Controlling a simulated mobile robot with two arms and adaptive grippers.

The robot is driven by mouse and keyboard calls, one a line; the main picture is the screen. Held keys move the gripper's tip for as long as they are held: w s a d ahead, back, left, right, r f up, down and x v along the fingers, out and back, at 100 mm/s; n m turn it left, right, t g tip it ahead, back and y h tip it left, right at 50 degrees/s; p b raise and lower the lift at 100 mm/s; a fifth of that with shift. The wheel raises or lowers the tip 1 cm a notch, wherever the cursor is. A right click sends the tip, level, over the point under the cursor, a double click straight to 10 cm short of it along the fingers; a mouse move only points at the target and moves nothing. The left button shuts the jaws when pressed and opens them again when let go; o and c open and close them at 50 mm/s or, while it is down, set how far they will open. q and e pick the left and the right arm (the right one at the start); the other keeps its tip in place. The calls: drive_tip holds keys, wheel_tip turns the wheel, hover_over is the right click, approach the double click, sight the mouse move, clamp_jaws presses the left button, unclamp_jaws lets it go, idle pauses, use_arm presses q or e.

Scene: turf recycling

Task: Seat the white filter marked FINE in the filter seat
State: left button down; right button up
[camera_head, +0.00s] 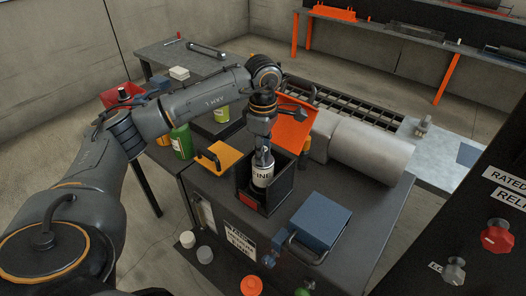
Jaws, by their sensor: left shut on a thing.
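The white filter (263,178) has a label that reads "INE" where it shows; its first letter is hard to make out. It stands upright inside a dark, open-topped square box (284,203), which looks like the filter seat. My left gripper (263,158) points down from above and is shut on the top of the filter. The box's front wall hides the filter's lower end, so I cannot tell whether it touches the bottom. My right gripper is not in view.
A blue block-like lid (320,221) with a dark handle lies right of the box. An orange panel (291,124) stands behind it. A yellow part (218,157) and a green container (182,141) are to the left. A dark panel with a red knob (495,237) rises at right.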

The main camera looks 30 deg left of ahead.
use_arm(q)
drive_tip(key=shift+f+b, duration=2.1)
drive_tip(key=shift+f, duration=0.75)
drive_tip(key=c, duration=1)
unclamp_jaws()
drive_tip(key=shift+c, duration=0.2)
drive_tip(key=shift+r, duration=0.1)
wheel_tip(320, 180, up, 12)
drive_tip(key=shift+s, duration=0.1)
